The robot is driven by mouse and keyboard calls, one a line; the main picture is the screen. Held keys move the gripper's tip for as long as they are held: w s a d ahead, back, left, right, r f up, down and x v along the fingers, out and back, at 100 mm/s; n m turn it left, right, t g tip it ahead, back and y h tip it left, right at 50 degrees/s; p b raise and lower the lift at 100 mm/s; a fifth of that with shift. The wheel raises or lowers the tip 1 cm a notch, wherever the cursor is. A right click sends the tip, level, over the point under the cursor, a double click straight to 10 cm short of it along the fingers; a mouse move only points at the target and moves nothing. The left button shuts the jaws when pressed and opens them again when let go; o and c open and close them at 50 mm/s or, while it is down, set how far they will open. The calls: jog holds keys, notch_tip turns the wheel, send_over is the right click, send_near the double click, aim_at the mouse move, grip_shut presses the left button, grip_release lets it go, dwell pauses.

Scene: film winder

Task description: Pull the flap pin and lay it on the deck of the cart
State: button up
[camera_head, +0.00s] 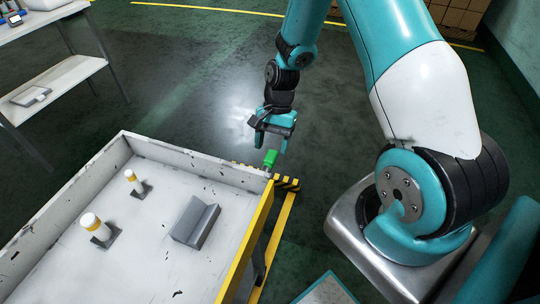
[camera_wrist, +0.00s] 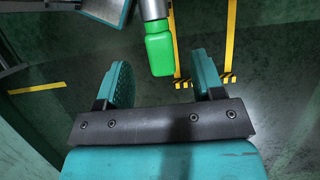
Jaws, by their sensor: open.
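The flap pin shows as a green grip (camera_head: 269,158) at the far right corner of the cart. In the wrist view the green grip (camera_wrist: 159,55) hangs from a grey shaft at the top centre. My gripper (camera_head: 268,147) is open and empty, just beyond the green grip in the head view. In the wrist view the grip lies between the lines of my two fingers (camera_wrist: 163,82), a little ahead of the tips; I see no contact. The cart's white deck (camera_head: 140,250) is inside low, chipped walls.
A yellow-edged side (camera_head: 248,240) and a black-yellow striped bar (camera_head: 287,183) border the cart's right. A table (camera_head: 50,25) stands back left.

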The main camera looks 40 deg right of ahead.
aim_at(274, 150)
jog(key=shift+x, duration=2.05)
jog(key=shift+c, duration=0.4)
jog(key=c, duration=1)
jog(key=shift+w+d, duration=0.1)
jog(key=shift+d, duration=0.05)
jog(key=shift+w+d, duration=0.7)
jog(key=shift+d, duration=0.35)
jog(key=shift+w+d, duration=0.1)
jog(key=shift+d, duration=0.05)
jog(key=shift+w+d, duration=0.4)
jog(key=shift+d, duration=0.2)
jog(key=shift+w+d, duration=0.4)
jog(key=shift+d, duration=0.2)
